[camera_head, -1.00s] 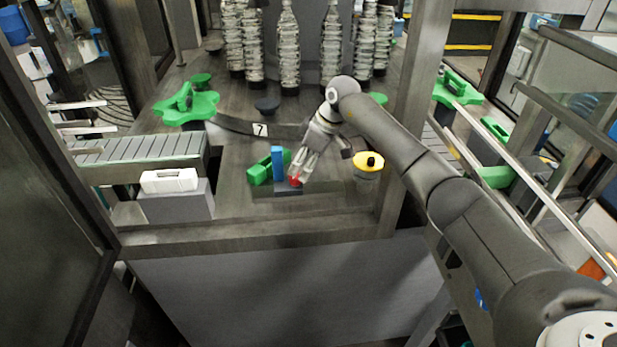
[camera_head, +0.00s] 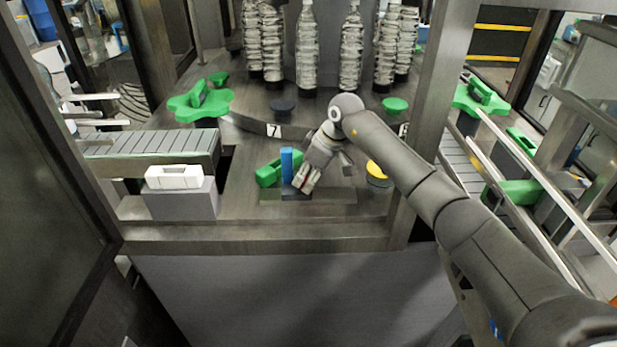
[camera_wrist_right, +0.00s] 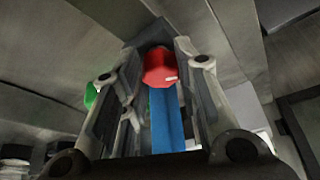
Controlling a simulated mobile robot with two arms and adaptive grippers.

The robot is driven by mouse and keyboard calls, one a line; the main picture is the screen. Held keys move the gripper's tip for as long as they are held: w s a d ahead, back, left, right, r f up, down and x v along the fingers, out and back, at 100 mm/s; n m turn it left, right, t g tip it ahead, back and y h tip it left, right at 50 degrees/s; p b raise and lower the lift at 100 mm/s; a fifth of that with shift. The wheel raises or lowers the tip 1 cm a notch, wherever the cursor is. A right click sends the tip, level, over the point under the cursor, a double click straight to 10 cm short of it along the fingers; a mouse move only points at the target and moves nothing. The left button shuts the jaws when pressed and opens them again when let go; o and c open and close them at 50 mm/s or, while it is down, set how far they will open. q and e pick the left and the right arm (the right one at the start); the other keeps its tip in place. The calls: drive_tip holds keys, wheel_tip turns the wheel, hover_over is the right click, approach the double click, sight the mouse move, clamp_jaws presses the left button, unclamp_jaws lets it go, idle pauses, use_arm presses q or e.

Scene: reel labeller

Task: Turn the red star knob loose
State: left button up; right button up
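The red star knob (camera_wrist_right: 159,66) shows in the right wrist view between the two fingers of my right gripper (camera_wrist_right: 160,78), with a small white mark on its right side. The fingers sit close against both its sides, and the gap between them is filled by the knob. In the head view my right gripper (camera_head: 304,182) reaches down to the left, beside the blue post (camera_head: 287,165), and hides most of the knob. The blue post also shows below the knob in the wrist view (camera_wrist_right: 166,122). My left gripper is in neither view.
A green block (camera_head: 267,174) lies just left of the blue post. A yellow-topped round part (camera_head: 377,172) stands to the right, near my arm. Bottles (camera_head: 307,50) stand behind. A white part (camera_head: 173,177) rests on a grey block at left. Frame posts flank the opening.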

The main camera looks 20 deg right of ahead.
drive_tip(key=shift+c, duration=1)
drive_tip(key=shift+n, duration=0.4)
drive_tip(key=shift+w+d+n+g, duration=0.1)
drive_tip(key=shift+n+g, duration=0.3)
drive_tip(key=shift+n, duration=0.2)
drive_tip(key=shift+w+n+g+y+b, duration=0.15)
drive_tip(key=shift+n+g+b, duration=0.25)
drive_tip(key=shift+n, duration=0.65)
drive_tip(key=shift+n+g+y+b, duration=0.3)
drive_tip(key=shift+n+b, duration=0.1)
drive_tip(key=shift+n, duration=0.65)
drive_tip(key=shift+d, duration=0.1)
drive_tip(key=o, duration=1)
